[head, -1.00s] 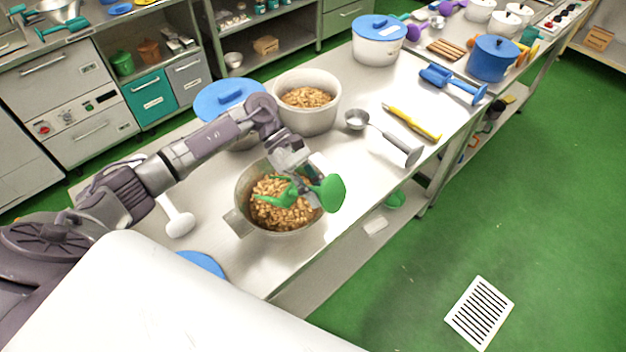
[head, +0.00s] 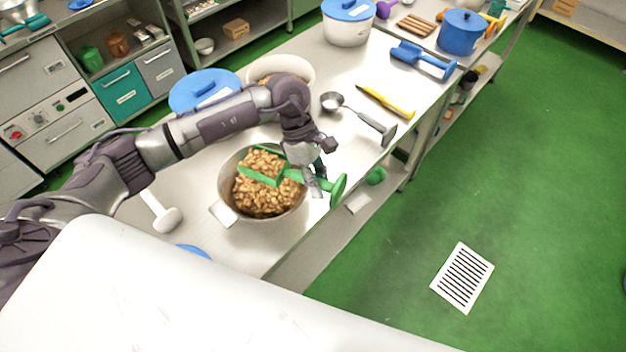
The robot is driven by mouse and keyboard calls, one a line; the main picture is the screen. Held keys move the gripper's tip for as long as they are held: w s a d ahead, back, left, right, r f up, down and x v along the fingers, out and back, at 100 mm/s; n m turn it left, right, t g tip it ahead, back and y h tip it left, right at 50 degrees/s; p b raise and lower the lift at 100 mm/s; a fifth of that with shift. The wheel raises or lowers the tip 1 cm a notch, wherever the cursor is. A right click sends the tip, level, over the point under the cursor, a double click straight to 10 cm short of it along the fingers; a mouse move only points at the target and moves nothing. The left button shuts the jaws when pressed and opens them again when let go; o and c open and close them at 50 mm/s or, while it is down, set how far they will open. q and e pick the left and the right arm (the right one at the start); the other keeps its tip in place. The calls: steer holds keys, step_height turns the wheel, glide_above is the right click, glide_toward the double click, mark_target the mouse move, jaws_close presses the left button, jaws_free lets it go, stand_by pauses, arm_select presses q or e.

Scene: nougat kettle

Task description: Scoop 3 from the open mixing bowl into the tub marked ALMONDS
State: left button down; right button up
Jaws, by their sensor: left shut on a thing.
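An open metal bowl (head: 224,185) full of brown nuts (head: 262,198) stands near the front edge of the steel counter. My left gripper (head: 314,182) is shut on a green scoop (head: 338,190) at the bowl's right side. The scoop's green head (head: 262,172) lies over the nuts inside the rim; I cannot tell how full it is. A white open tub (head: 303,72) with nuts stands behind, partly hidden by my left arm. No ALMONDS marking is readable. My right gripper is not in view.
A blue-lidded tub (head: 190,92) stands behind my arm and another (head: 347,30) farther back. A metal ladle (head: 360,115), a yellow-handled tool (head: 385,102) and a blue scoop (head: 422,60) lie to the right. A white tool (head: 165,215) lies left of the bowl.

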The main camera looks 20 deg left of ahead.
arm_select(q)
steer(key=shift+s+d+r+p, duration=0.15)
steer(key=shift+r+p, duration=0.35)
steer(key=shift+r, duration=0.55)
steer(key=shift+w+d+r+p, duration=0.1)
steer(key=shift+r+p, duration=0.4)
steer(key=shift+r, duration=0.55)
